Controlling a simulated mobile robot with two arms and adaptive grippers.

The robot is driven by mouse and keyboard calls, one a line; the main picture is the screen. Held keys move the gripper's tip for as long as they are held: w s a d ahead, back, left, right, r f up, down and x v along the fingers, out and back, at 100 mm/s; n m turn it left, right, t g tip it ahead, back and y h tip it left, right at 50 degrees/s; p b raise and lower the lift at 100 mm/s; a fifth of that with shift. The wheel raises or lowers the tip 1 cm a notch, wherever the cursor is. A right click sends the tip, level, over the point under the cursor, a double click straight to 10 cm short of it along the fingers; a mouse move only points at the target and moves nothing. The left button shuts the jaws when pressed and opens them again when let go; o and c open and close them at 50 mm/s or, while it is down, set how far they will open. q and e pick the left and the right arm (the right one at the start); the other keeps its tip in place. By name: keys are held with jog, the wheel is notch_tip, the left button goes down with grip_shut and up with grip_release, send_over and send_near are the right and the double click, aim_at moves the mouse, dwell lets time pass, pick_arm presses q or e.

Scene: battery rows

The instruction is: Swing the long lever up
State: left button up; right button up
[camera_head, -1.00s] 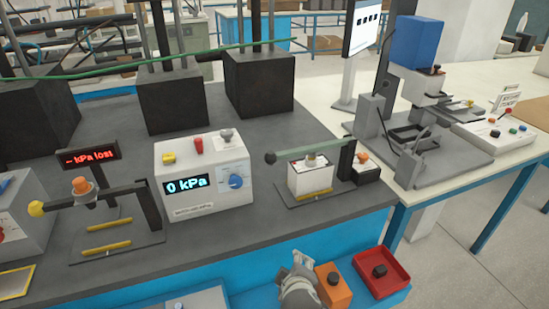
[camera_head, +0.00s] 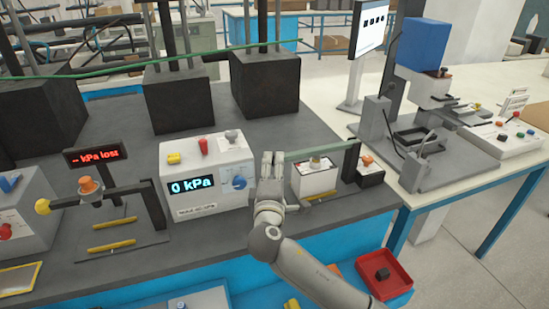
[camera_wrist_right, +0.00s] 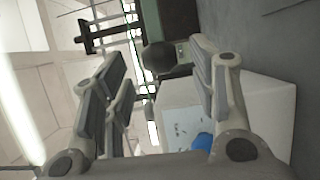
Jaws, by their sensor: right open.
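A grey-green lever bar (camera_head: 320,151) runs nearly level from a dark upright post on the right, above a small white box (camera_head: 313,182). Its left end is hidden behind my right gripper (camera_head: 271,160) in the head view. In the right wrist view a dark round knob (camera_wrist_right: 159,58) appears between the open fingers; I cannot tell whether they touch it. My right gripper is open. A second lever, a dark bar (camera_head: 118,191) with a yellow ball end (camera_head: 42,206), stands further left. My left gripper is not in view.
A white box reading 0 kPa (camera_head: 207,178) stands just left of my right gripper. Black blocks (camera_head: 264,82) stand behind. A red tray (camera_head: 385,272) lies at the front right.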

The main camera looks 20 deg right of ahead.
aim_at(274, 163)
jog(key=shift+x, duration=2.35)
grip_shut()
